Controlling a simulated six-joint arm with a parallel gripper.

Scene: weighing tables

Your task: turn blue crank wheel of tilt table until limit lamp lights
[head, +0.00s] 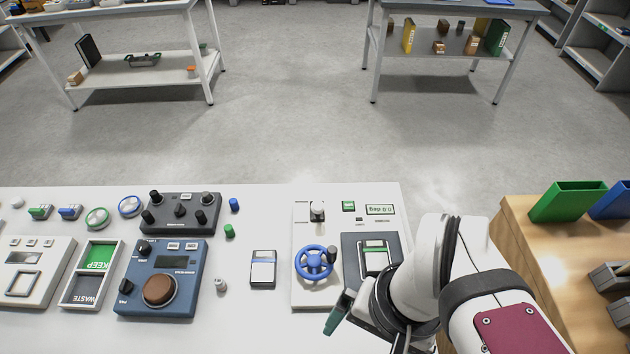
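The blue crank wheel (307,275) lies on the white base panel (312,298) of the tilt table, with a dark handle knob (332,254) at its right side. The tilt table's dark plate (352,248) is right of the wheel, partly hidden by my arm. A small green readout (380,209) appears to show a value in deg. Which part is the limit lamp, and whether it is lit, I cannot tell. My gripper (337,316) is just below and right of the wheel, apart from it in the picture. Only one teal finger shows clearly, so its opening is hidden.
A white-topped knob (317,209) stands up behind the wheel. Left of the panel are a small white-and-dark device (263,268), a metal weight (221,286) and a blue instrument (187,252). A wooden bench (525,232) with bins stands right.

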